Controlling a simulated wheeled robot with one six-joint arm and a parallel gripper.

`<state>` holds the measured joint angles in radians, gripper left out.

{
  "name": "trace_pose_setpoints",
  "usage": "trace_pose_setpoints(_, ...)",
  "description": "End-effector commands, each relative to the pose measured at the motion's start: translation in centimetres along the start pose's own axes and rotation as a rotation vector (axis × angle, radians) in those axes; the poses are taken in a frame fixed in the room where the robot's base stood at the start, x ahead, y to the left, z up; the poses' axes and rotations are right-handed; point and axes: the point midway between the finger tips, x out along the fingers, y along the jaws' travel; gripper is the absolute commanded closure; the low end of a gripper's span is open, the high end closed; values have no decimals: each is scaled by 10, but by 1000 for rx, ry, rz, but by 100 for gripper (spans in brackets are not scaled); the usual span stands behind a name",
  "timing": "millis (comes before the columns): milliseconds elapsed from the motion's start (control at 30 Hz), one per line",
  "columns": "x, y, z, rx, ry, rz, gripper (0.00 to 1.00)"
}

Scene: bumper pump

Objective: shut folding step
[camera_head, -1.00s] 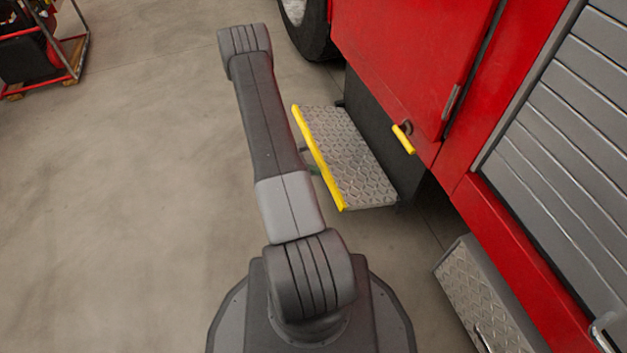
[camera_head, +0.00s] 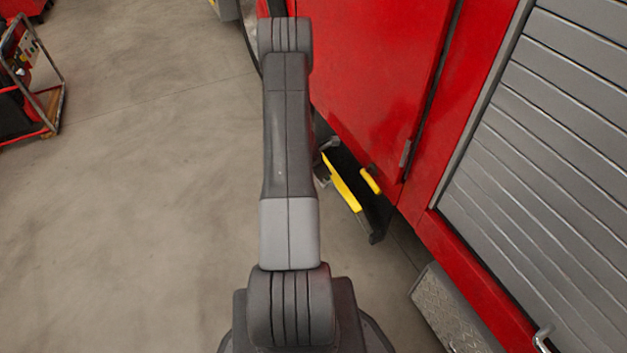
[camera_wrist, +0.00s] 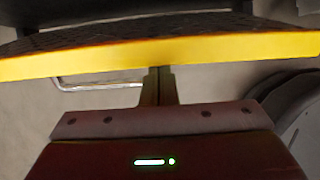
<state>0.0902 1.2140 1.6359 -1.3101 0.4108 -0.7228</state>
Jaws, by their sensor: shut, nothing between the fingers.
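The folding step shows its yellow front edge (camera_head: 342,183) beside the red truck, right of my arm in the head view. Its tread is hardly visible there, and the step looks tilted up toward the truck. In the wrist view the yellow edge (camera_wrist: 210,50) runs across the top, with a dark strip of tread above it. My gripper (camera_wrist: 158,72) is shut and empty, its fingertips at the underside of the yellow edge, seemingly touching it. In the head view the gripper is mostly hidden behind my arm.
A short yellow handle (camera_head: 371,181) sits at the lower door edge, close to the step. A grey roller shutter (camera_head: 540,130) and a tread-plate box (camera_head: 447,312) are at right. The floor (camera_head: 140,200) at left is open, with a framed machine (camera_head: 30,85) at far left.

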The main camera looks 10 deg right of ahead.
Motion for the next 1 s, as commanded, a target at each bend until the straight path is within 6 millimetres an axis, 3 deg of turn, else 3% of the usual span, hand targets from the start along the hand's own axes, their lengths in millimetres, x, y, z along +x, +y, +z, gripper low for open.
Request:
trace_pose_setpoints(100,-2,0,18,2,-2,0,100)
trace_pose_setpoints(333,0,0,35,1,-2,0,100)
trace_pose_setpoints(1000,2,1,38,-1,-1,0,100)
